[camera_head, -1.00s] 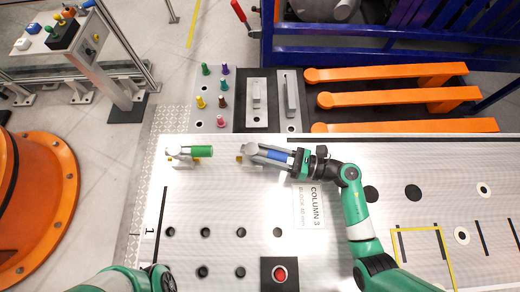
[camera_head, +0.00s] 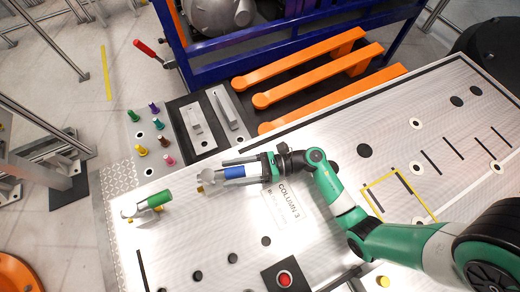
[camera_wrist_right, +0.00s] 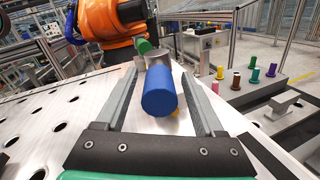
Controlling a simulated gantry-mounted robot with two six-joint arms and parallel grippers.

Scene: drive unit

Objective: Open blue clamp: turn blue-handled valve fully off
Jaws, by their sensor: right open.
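The blue handle (camera_head: 234,172) is a short cylinder on a metal valve fitting on the silver table. In the right wrist view the blue handle (camera_wrist_right: 159,92) points towards me, between my fingers, with a gap on each side. My right gripper (camera_head: 222,171) is open, with one finger on either side of the handle. It also shows in the wrist view (camera_wrist_right: 160,74). The blue valve's base is partly hidden by the fingers and handle. A green-handled valve (camera_head: 159,198) stands to the left, apart from my gripper. My left gripper is out of view.
Several coloured pegs (camera_head: 140,151) stand on a grey plate behind the valves. Orange bars (camera_head: 318,88) lie behind, by a blue frame (camera_head: 262,42). A red button (camera_head: 284,278) sits near the front. A sheet marked "COLUMN 3" (camera_head: 290,203) lies beside my right gripper.

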